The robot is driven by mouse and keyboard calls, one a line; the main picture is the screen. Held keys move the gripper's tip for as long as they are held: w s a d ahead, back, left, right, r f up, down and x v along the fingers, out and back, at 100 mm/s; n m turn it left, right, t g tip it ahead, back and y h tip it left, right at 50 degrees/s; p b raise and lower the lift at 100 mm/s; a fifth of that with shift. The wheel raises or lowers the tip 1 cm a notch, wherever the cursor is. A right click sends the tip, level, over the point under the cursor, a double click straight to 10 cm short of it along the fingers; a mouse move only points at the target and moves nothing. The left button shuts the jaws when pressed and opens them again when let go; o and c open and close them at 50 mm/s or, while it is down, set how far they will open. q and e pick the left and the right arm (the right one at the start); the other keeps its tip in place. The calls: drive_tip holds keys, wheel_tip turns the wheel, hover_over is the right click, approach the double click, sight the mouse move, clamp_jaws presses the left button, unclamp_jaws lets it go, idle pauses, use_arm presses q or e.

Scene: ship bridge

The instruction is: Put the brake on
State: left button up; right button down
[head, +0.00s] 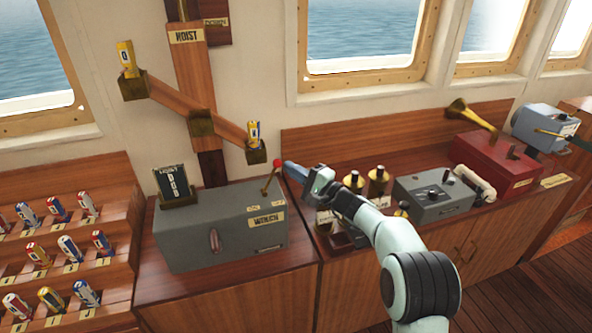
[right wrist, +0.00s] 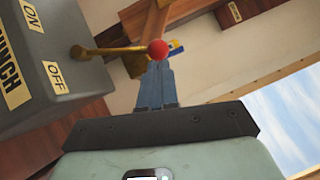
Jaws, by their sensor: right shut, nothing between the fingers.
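The grey winch box (head: 205,232) stands on the wooden cabinet, with a yellow WINCH label (head: 266,220). A brass lever with a red knob (head: 277,163) rises from its right end and leans right. In the right wrist view the red knob (right wrist: 157,49) shows just beyond my fingertips; the lever's pivot is between the ON label (right wrist: 31,15) and the OFF label (right wrist: 55,77). My right gripper (head: 288,168) is shut and empty, close to the right of the knob. It also shows in the right wrist view (right wrist: 157,80); I cannot tell whether it touches the knob. My left gripper is out of view.
The hoist beam (head: 190,113) with brass cups is on the wall above the box. A small dark sign (head: 172,183) stands on the box. A grey control box (head: 433,192) and a red box (head: 495,160) are to the right.

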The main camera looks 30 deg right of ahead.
drive_tip(key=shift+a+r, duration=0.1)
drive_tip(key=shift+w+a+r+n+g+b, duration=0.1)
drive_tip(key=shift+a+r+n+g+b, duration=0.25)
drive_tip(key=shift+a+r+n+g, duration=0.5)
drive_tip(key=w+a+r+n+g+h+p, duration=0.1)
drive_tip(key=w+a+n+g+h, duration=0.1)
drive_tip(key=a+n, duration=0.3)
drive_tip(key=shift+a+r+g, duration=0.15)
drive_tip(key=shift+a+g, duration=0.2)
drive_tip(key=shift+a, duration=0.65)
drive_tip(key=shift+s+a, duration=0.1)
drive_tip(key=shift+a, duration=0.05)
